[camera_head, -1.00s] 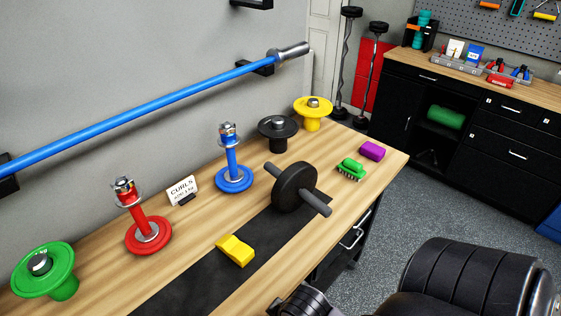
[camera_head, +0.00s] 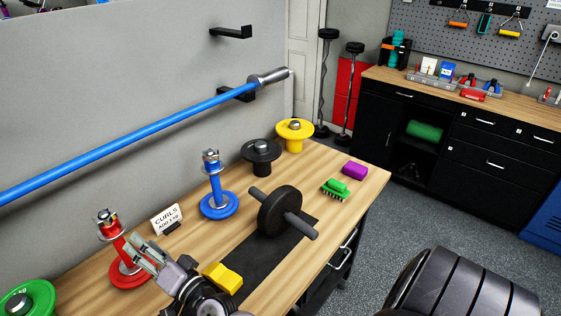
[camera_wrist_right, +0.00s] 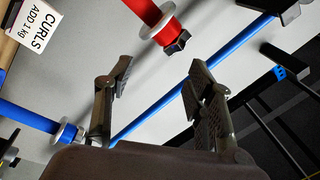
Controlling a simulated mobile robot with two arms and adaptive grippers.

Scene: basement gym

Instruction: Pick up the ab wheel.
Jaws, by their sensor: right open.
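The ab wheel (camera_head: 275,214) is a black wheel with a grey handle on each side. It stands on the wooden bench, on a dark mat strip (camera_head: 240,267), in the head view. My right gripper (camera_head: 145,256) is at the lower left of the wheel, near the red weight post and the yellow block. Its fingers are open and empty, pointing away from the wheel. In the right wrist view the two fingers (camera_wrist_right: 158,80) are spread with nothing between them. The ab wheel does not show there. My left gripper is not in view.
A yellow block (camera_head: 223,278), red post (camera_head: 112,232), blue post (camera_head: 217,190) and "CURLS" sign (camera_head: 167,218) stand around my right gripper. Black (camera_head: 262,156) and yellow (camera_head: 295,134) weights are behind the wheel.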

